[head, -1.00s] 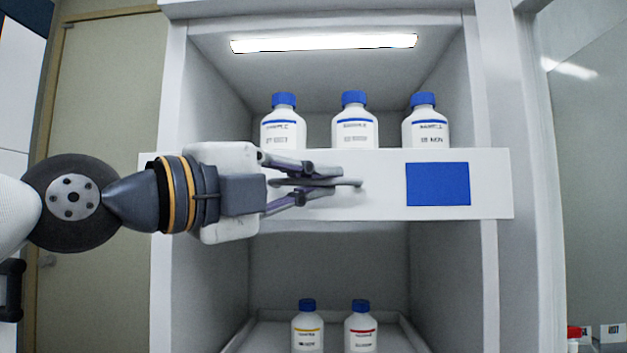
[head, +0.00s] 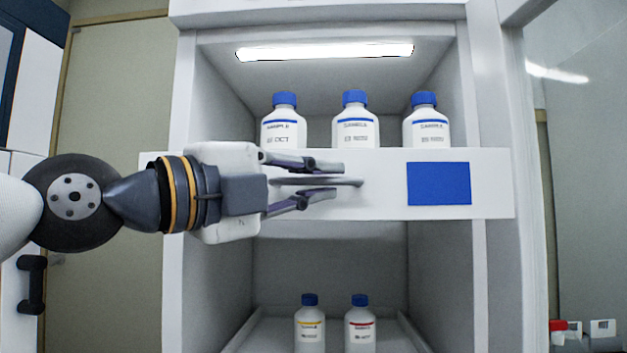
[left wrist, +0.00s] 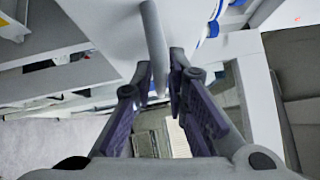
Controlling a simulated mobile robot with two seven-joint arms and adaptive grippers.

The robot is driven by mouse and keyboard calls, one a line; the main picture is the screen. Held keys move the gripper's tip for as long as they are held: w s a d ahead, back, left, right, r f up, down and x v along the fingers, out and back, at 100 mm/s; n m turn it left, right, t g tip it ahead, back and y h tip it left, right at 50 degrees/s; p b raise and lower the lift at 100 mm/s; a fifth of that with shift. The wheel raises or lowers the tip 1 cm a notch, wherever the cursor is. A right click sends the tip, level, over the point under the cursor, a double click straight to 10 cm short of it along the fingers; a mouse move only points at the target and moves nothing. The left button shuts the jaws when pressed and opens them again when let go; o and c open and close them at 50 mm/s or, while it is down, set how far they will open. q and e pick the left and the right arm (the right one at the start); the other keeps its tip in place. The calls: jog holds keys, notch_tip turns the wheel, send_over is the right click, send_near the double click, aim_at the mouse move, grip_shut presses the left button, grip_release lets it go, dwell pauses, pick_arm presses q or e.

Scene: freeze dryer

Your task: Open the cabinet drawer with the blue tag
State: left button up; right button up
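The white drawer front (head: 388,203) carries a blue tag (head: 438,184) on its right part. The drawer stands pulled out in front of the cabinet, its front overlapping both side walls. Its grey bar handle (head: 345,182) is on the left part. My left gripper (head: 325,183) is at the handle, one finger above and one below, spread apart with gaps. In the left wrist view the handle (left wrist: 153,40) lies between the open fingertips (left wrist: 163,75). Three white sample bottles with blue caps (head: 355,122) stand upright behind the drawer front. My right gripper is out of view.
The white cabinet (head: 480,280) has a lit strip (head: 325,51) at its top. Below, two bottles (head: 310,328) stand in a lower tray (head: 265,330). A glass panel (head: 585,200) is at the right, with small items at its bottom. A beige door (head: 105,100) is behind my left arm.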

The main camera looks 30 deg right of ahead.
pick_arm(q)
jog(key=shift+o, duration=0.4)
jog(key=shift+a, duration=0.15)
jog(key=v, duration=1.1)
jog(key=shift+a, duration=0.35)
jog(key=shift+s+f, duration=0.1)
jog(key=shift+f, duration=0.05)
